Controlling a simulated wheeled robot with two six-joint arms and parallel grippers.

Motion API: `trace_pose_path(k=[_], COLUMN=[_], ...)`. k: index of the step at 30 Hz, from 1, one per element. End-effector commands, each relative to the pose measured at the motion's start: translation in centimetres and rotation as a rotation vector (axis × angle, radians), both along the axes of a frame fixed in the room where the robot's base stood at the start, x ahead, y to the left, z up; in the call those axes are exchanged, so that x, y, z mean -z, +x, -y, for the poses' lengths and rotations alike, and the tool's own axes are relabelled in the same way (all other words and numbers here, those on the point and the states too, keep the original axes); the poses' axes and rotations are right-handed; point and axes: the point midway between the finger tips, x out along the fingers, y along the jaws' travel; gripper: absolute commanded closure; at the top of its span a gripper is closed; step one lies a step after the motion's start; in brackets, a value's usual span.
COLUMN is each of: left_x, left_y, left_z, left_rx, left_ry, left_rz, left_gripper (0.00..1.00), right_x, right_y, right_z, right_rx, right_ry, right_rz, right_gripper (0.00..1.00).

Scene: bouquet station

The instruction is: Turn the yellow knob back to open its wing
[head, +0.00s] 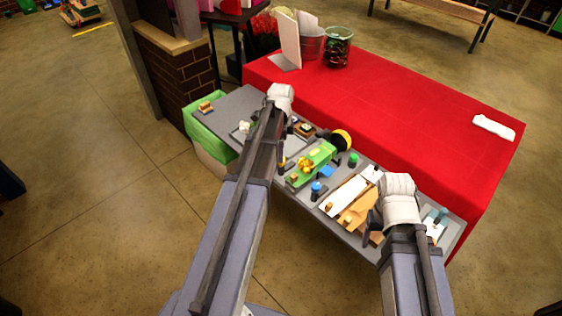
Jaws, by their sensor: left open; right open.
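A round yellow piece (342,138) with a dark part beside it sits at the far edge of the grey bench (240,104). It is the likeliest yellow knob, but its shape is too small to be sure. Green (352,160) and blue (316,188) knobs stand nearer. A white panel (343,196) and a tan panel (360,207) lie to the right; I cannot tell which wing belongs to the yellow knob. My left gripper (280,98) is over the bench's left part, left of the yellow piece. My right gripper (392,200) is over its right part. Both are open, their fingertips mostly hidden.
A green tray (322,153) with yellow flowers lies mid-bench.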

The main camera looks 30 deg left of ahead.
Motion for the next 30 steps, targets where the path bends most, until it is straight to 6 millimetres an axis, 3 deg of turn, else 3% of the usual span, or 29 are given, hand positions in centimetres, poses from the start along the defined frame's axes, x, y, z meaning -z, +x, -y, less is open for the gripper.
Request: trace_pose_path(k=[1, 6, 18, 30], left_x=[1.5, 3.3, 3.6, 3.6], left_y=[0.0, 0.0, 0.0, 0.0], left_z=[0.0, 0.0, 0.0, 0.0], left_rx=[0.0, 0.0, -0.001, -0.001], left_ry=[0.0, 0.0, 0.0, 0.0], left_rz=[0.0, 0.0, 0.0, 0.0], left_gripper=[0.31, 0.31, 0.31, 0.76], right_x=[1.5, 3.3, 3.6, 3.6], right_y=[0.0, 0.0, 0.0, 0.0], right_z=[0.0, 0.0, 0.0, 0.0], right_rx=[0.0, 0.0, 0.0, 0.0], right_ry=[0.0, 0.0, 0.0, 0.0], right_rz=[0.0, 0.0, 0.0, 0.0], right_gripper=[0.31, 0.31, 0.31, 0.31])
